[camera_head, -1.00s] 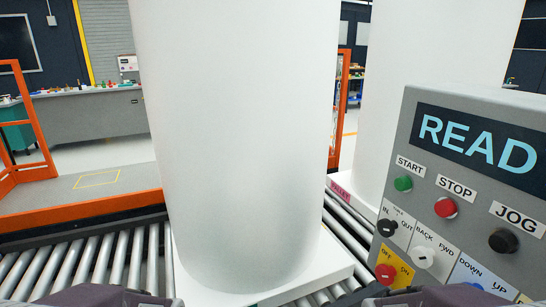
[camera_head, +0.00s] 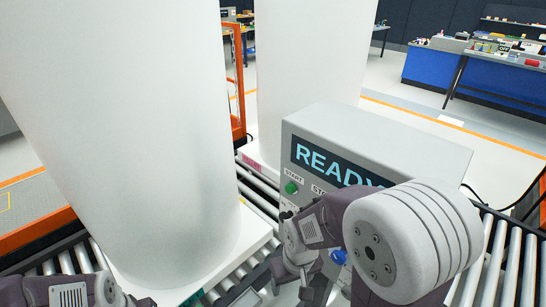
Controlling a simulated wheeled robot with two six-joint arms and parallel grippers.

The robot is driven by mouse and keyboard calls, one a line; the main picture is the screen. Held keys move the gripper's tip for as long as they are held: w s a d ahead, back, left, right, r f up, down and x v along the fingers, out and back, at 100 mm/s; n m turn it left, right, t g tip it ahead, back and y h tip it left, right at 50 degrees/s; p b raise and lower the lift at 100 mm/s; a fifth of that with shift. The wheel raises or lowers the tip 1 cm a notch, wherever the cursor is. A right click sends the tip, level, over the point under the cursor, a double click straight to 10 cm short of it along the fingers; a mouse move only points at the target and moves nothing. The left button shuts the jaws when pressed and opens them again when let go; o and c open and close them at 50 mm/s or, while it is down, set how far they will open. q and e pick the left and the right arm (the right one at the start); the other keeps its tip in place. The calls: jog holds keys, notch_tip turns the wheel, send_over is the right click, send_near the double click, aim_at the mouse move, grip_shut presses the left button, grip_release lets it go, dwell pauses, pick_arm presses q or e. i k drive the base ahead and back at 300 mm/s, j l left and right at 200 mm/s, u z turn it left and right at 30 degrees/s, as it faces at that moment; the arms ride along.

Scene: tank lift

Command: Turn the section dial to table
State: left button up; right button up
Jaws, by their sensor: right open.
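The grey control box (camera_head: 420,145) stands right of centre, its display (camera_head: 335,163) lit with "READY", the end partly covered by my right arm. The green start button (camera_head: 291,188) shows below it. A blue knob (camera_head: 339,257) shows low on the panel beside my arm. Most other dials and labels are hidden, so I cannot tell which one is the section dial. My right gripper (camera_head: 305,287) is open in front of the panel's lower left part; I cannot tell whether it touches a dial. My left gripper (camera_head: 140,300) is only partly in view at the bottom left.
A large white tank (camera_head: 140,130) stands on a white pallet (camera_head: 245,240) over the rollers at left. A second white tank (camera_head: 310,60) stands behind the box. Rollers (camera_head: 505,260) run at the right. An orange frame (camera_head: 238,85) and a blue bench (camera_head: 490,80) are farther back.

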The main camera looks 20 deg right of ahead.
aim_at(283, 216)
jog(key=k+l+z, duration=0.1)
jog(key=z, duration=0.3)
jog(key=k+l+z, duration=0.1)
jog(key=z, duration=0.3)
jog(key=k+l+z, duration=0.1)
jog(key=z, duration=0.25)
